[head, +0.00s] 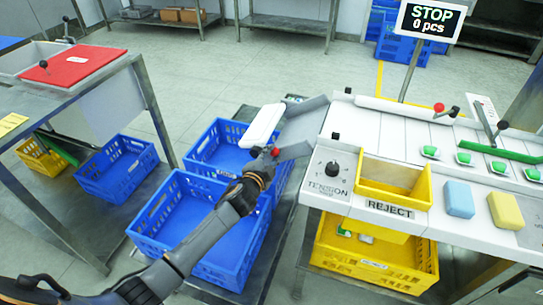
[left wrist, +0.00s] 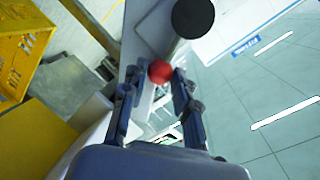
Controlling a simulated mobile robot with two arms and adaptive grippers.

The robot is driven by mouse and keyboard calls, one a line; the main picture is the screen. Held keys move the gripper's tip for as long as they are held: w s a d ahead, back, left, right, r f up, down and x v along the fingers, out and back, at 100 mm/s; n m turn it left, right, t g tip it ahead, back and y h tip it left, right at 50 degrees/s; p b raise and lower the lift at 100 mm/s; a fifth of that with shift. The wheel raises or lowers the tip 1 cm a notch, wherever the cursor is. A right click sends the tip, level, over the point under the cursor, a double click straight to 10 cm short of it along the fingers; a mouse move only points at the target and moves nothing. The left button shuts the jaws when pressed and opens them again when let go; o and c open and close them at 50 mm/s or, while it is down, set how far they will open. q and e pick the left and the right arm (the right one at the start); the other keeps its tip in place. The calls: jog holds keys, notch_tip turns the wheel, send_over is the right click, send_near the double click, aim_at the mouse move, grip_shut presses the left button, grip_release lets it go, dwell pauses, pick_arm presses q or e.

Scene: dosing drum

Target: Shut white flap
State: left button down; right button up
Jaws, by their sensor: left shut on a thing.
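The white flap (head: 264,125) is a pale oblong panel at the left end of the machine, beside the grey chute (head: 306,118). It sits tilted above the blue crates. A small red knob (head: 276,152) shows at its lower end. My left gripper (head: 268,156) reaches in from the lower left and is shut on the red knob. In the left wrist view the red knob (left wrist: 160,72) is between the fingertips of the left gripper (left wrist: 155,84). How the knob joins the flap is hidden. My right gripper is in neither view.
Blue crates (head: 148,222) stand below the left gripper. The yellow reject bin (head: 395,184) and tension dial (head: 332,169) are to its right. A black knob (left wrist: 192,18) shows beyond the red one. A table with a red board (head: 72,66) stands left; open floor lies behind.

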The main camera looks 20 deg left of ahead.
pick_arm(q)
jog(key=a+r+n+t+h+p, duration=0.1)
jog(key=a+r+n+h+p, duration=0.2)
jog(key=n, duration=0.9)
jog(key=shift+a+r, duration=0.35)
jog(key=shift+a, duration=1.55)
jog(key=c, duration=1)
grip_release()
